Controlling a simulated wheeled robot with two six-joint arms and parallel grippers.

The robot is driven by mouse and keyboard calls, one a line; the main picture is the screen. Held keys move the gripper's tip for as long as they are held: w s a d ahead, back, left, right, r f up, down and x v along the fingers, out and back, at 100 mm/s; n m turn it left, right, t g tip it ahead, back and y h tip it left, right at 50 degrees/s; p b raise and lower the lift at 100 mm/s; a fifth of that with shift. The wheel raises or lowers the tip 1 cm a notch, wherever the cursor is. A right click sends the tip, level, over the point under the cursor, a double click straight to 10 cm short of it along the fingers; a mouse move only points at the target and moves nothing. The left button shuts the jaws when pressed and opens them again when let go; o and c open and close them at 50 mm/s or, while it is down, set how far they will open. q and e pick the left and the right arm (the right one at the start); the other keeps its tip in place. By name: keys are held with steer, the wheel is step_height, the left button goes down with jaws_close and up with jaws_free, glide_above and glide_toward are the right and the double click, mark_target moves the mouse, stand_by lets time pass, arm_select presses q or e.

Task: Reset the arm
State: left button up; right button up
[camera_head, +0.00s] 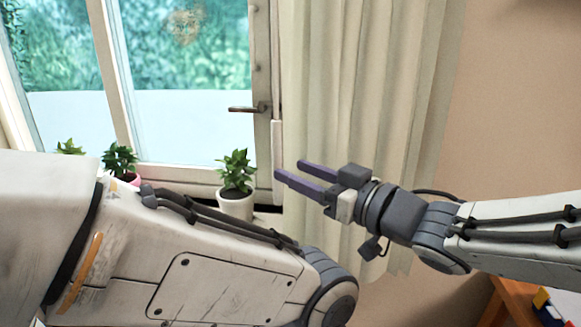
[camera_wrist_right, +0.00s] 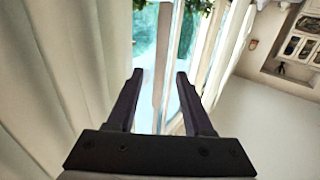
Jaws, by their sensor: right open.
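My right gripper (camera_head: 288,170) comes in from the right in the head view, raised in front of the curtain and pointing left towards the window. Its two purple-grey fingers are apart with nothing between them. The right wrist view shows the same open fingers (camera_wrist_right: 158,82), with the window and curtain behind them. My left arm fills the lower left of the head view with its large pale links. The left gripper is outside both views.
A white potted plant (camera_head: 236,202) stands on the sill, and a pink potted plant (camera_head: 121,163) is further left, partly hidden by my left arm. A beige curtain (camera_head: 350,80) hangs behind the right gripper. A wooden table corner (camera_head: 497,307) shows at lower right.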

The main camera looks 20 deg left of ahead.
steer(key=shift+v, duration=0.95)
steer(key=d+f+m+h+p, duration=0.2)
steer(key=d+f+m+h, duration=0.4)
steer(key=d+f+h, duration=0.6)
steer(key=s+d+f+g+h, duration=0.1)
steer(key=s+f+g, duration=0.3)
steer(key=s, duration=0.5)
steer(key=s+d+f+g+h, duration=0.2)
steer(key=s+d+f+g, duration=0.1)
steer(key=s, duration=0.6)
step_height(320, 180, down, 3)
steer(key=shift+s+d+r+n+g+p, duration=0.1)
steer(key=shift+s+d+n+g+p, duration=0.25)
steer(key=shift+d, duration=0.35)
